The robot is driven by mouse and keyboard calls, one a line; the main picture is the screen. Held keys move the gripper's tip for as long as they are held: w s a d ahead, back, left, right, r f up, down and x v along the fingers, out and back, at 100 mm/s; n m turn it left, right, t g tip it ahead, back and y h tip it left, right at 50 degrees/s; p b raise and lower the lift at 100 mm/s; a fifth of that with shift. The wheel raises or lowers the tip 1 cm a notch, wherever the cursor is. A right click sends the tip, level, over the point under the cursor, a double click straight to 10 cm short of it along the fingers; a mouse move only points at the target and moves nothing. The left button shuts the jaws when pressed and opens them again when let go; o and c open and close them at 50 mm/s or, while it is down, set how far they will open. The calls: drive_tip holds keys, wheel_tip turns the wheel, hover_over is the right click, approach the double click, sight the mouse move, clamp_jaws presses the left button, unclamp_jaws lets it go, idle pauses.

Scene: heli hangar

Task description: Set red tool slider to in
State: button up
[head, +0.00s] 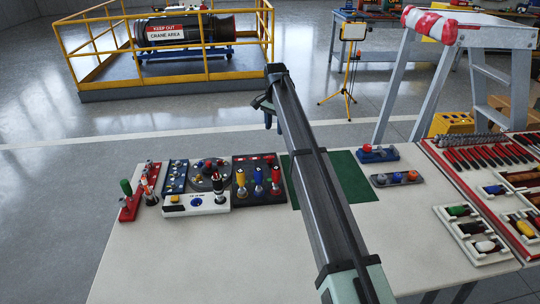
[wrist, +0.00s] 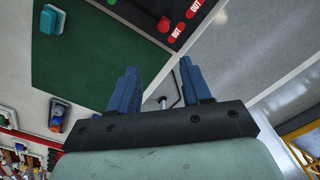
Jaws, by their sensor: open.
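A dark panel (head: 240,195) at the left half of the table carries a row of upright tools with yellow, blue and red parts. The red-topped tool (head: 276,175) is at its right end. Which setting the slider has is not clear. My gripper (head: 273,124) has blue fingers and is open and empty, above and beyond the panel's back right; its fingers also show in the wrist view (wrist: 158,74).
A green mat (head: 343,177) lies right of the panel, partly behind my arm. Other control panels (head: 197,202) stand close on the left. Blue and grey fixtures (head: 395,179) and tool trays are on the right. The table's front middle is clear.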

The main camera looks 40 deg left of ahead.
sight(270, 157)
drive_tip(key=f, duration=0.4)
drive_tip(key=s+f, duration=0.1)
drive_tip(key=f, duration=0.4)
drive_tip(key=a+f, duration=0.1)
drive_tip(key=f, duration=0.3)
drive_tip(key=shift+s+f, duration=0.2)
drive_tip(key=shift+f, duration=0.1)
drive_tip(key=shift+a, duration=0.1)
drive_tip(key=shift+c, duration=0.4)
clamp_jaws()
